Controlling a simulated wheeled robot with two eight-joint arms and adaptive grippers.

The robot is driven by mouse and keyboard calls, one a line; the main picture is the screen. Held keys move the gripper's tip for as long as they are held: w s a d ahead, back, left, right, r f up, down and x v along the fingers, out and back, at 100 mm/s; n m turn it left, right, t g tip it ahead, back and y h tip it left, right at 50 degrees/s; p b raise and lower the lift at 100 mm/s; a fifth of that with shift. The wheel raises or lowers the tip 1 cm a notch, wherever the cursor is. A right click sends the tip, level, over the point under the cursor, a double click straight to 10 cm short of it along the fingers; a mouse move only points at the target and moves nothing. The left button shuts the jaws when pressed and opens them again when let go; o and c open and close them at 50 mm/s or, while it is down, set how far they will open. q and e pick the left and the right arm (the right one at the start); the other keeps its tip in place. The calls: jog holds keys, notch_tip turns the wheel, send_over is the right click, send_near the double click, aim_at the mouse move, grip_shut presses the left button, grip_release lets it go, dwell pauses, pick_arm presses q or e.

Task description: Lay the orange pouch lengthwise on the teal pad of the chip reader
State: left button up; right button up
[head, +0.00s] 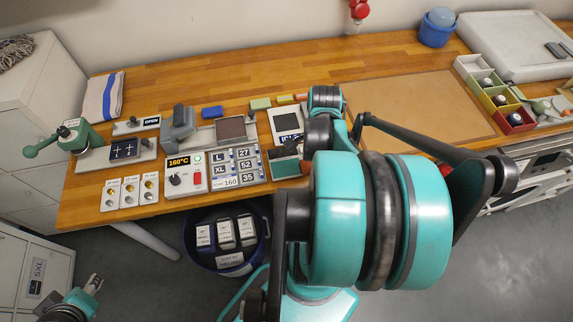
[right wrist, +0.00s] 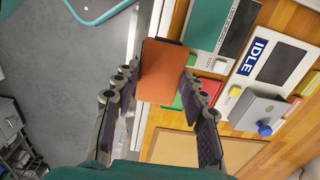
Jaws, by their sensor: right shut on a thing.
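The orange pouch (right wrist: 163,72) is between the fingers of my right gripper (right wrist: 160,78) in the right wrist view. The gripper is shut on it, with one finger along each side. A pale device with a dark panel and teal areas (right wrist: 208,27) lies just beyond the pouch; it looks like the chip reader, though its pad is partly cut off. Its teal part also shows in the head view (head: 286,168), beside my right arm. That arm hides my right gripper and the pouch there. My left gripper (head: 93,284) is low at the left, off the bench; its opening is too small to judge.
A device marked IDLE (right wrist: 279,62) stands beside the reader. The size board (head: 234,168), heat unit (head: 185,174) and blue bin (head: 262,235) lie left of my right arm. A tan mat (head: 425,108) is bare at the right.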

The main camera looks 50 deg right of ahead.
jog(key=b, duration=0.3)
send_over(286, 168)
notch_tip(286, 168, down, 6)
jog(key=shift+s+d+r, duration=0.1)
jog(key=shift+f+b, duration=0.55)
jog(key=shift+f, duration=1.5)
jog(key=shift+f+b, duration=0.25)
jog(key=shift+b, duration=0.05)
jog(key=o, duration=1.1)
jog(key=shift+r, duration=0.1)
jog(key=shift+o, duration=0.2)
jog(key=shift+r, duration=0.1)
